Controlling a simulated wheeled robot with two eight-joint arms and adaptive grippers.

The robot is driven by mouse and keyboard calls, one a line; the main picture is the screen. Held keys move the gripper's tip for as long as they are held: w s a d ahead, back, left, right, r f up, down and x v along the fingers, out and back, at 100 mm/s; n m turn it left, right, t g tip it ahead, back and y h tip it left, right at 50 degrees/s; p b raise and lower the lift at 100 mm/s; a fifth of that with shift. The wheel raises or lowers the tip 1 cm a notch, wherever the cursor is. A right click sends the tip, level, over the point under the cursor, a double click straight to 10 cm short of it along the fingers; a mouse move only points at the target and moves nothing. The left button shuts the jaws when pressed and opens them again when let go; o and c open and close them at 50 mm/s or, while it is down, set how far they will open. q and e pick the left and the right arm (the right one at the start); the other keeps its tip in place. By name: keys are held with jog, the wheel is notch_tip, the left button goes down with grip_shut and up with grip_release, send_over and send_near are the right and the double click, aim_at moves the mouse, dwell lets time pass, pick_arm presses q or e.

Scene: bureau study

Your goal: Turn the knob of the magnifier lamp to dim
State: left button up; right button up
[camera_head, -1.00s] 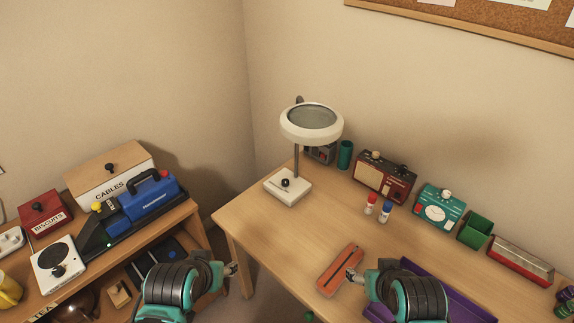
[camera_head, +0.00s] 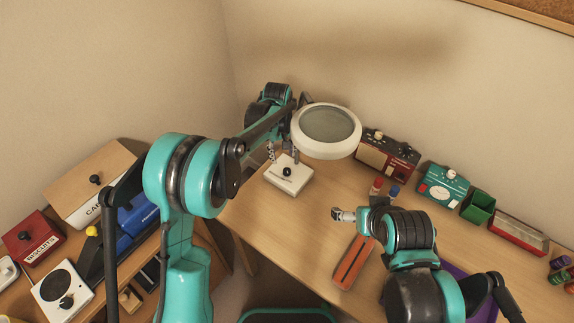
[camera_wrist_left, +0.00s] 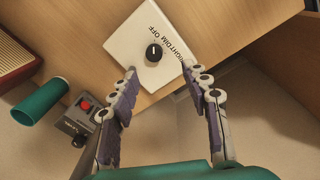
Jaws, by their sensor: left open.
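The magnifier lamp has a white square base (camera_head: 274,182) on the desk and a round white-rimmed lens head (camera_head: 327,131) above. Its small black knob (camera_head: 287,172) stands on the base. In the left wrist view the knob (camera_wrist_left: 154,53) carries a white mark, and BRIGHT, DIM and OFF are printed beside it. My left gripper (camera_head: 283,153) is open above the base, pointing down, with its fingertips (camera_wrist_left: 160,68) on either side of the knob's near side, apart from it. My right gripper (camera_head: 337,213) hovers over the desk near an orange case; its jaws are too small to judge.
A red-brown radio (camera_head: 388,154), a teal timer-like box (camera_head: 443,187) and a green bin (camera_head: 478,207) line the back of the desk. An orange case (camera_head: 353,265) lies in front. A green cylinder (camera_wrist_left: 40,101) is left of the lamp base in the wrist view.

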aim_at(287, 171)
pick_arm(q)
jog(key=shift+w+d+f, duration=0.2)
jog(key=shift+d+f, duration=0.1)
jog(key=shift+f, duration=0.2)
jog(key=shift+w+d+f, duration=0.2)
jog(key=shift+d+f, duration=0.05)
jog(key=shift+f, duration=0.25)
notch_tip(287, 171, down, 8)
jog(key=shift+d+r+b, duration=0.1)
jog(key=shift+d+b, duration=0.05)
jog(key=shift+b, duration=1)
grip_shut()
